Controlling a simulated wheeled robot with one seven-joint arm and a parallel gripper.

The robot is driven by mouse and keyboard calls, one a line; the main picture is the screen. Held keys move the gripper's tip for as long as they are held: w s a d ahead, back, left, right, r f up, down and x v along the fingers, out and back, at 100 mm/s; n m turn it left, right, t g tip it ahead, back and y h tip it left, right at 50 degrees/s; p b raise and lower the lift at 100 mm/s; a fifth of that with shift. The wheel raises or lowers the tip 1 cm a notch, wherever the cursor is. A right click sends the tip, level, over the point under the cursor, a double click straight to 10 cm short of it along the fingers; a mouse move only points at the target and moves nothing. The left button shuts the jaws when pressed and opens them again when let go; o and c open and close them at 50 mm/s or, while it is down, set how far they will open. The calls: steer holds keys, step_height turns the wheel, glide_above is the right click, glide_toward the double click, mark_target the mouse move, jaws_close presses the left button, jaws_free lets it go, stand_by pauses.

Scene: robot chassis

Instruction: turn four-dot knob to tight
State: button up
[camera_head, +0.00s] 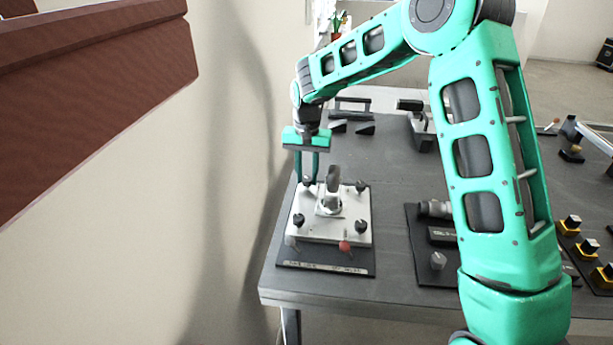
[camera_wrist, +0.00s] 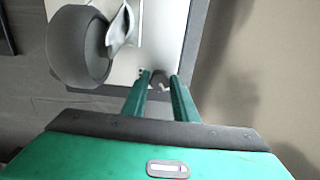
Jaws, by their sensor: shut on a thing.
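A pale square plate (camera_head: 330,234) on a dark base carries dark knobs at its corners and a grey handle (camera_head: 333,180) in the middle. Front-left knob (camera_head: 299,220), front-right knob (camera_head: 361,226) and back-right knob (camera_head: 361,187) stand free. My gripper (camera_head: 308,178) points down at the back-left corner, shut on the knob there. In the wrist view the fingertips (camera_wrist: 159,76) flank this small dark knob (camera_wrist: 158,84), which is largely hidden in the head view. Dot marks on the knobs are too small to read, so I cannot tell which has four.
A red part (camera_head: 345,246) sits at the plate's front edge. The base's front label (camera_head: 325,267) is unreadable. The large round grey handle (camera_wrist: 82,45) is close to my fingers in the wrist view. Another dark board (camera_head: 425,270) with fittings lies to the right; a wall is left.

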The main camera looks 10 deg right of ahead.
mark_target(307, 178)
steer(key=shift+w+r+m, duration=0.1)
steer(key=shift+w+m, duration=0.1)
steer(key=shift+m, duration=0.3)
steer(key=o, duration=1.1)
steer(key=shift+c, duration=0.2)
steer(key=shift+s, duration=0.1)
step_height(307, 178, up, 11)
steer(key=shift+f, duration=0.2)
